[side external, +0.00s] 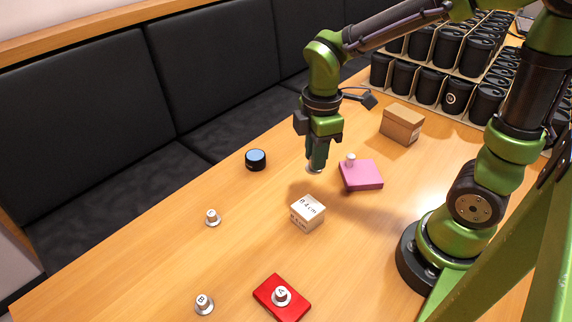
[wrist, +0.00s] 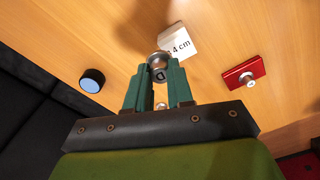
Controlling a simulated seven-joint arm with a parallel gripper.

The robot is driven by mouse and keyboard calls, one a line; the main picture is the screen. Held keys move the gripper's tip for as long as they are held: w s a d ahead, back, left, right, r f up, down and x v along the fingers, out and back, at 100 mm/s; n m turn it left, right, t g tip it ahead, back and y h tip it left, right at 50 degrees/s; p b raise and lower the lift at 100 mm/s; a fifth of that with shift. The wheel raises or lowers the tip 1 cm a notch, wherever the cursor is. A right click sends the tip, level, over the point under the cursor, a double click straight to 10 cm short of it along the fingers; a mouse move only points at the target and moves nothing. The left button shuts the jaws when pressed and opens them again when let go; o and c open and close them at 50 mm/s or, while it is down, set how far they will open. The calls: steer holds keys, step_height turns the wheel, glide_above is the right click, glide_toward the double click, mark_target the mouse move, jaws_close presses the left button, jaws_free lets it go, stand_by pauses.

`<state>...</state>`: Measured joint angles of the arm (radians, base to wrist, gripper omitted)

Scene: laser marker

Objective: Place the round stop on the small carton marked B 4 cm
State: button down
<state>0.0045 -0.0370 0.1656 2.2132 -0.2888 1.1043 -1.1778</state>
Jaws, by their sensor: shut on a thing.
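My gripper (side external: 316,163) points down and is shut on a round metal stop (side external: 313,169). In the wrist view the stop (wrist: 158,64) sits between the green fingertips (wrist: 158,75), with a dark letter on its face that I cannot read surely. The small white-topped carton (side external: 308,213) stands on the table, nearer the camera than the gripper, its top marked with a label ending in "4 cm". The held stop is above the table and apart from the carton. In the wrist view the carton (wrist: 177,42) appears just beyond the stop, which partly covers its label.
A pink block (side external: 361,175) with a small stop on it stands right of the gripper. A red block (side external: 275,300) carries a stop marked A. Loose stops (side external: 212,218) and (side external: 204,304) stand left. A dark blue-topped cylinder (side external: 255,160) and brown carton (side external: 402,124) stand farther back.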

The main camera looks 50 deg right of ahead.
mark_target(308, 206)
steer(key=shift+s+a+f+n, duration=0.2)
steer(key=shift+a+f+n, duration=0.35)
steer(key=shift+f, duration=0.7)
steer(key=shift+s+a+f+n, duration=0.2)
steer(key=shift+a+f+n, duration=0.3)
steer(key=shift+f, duration=0.8)
steer(key=shift+s+a+f+n, duration=0.2)
steer(key=shift+a+f+n, duration=0.35)
steer(key=shift+f, duration=0.7)
steer(key=shift+f, duration=0.15)
steer(key=c, duration=1)
jaws_free()
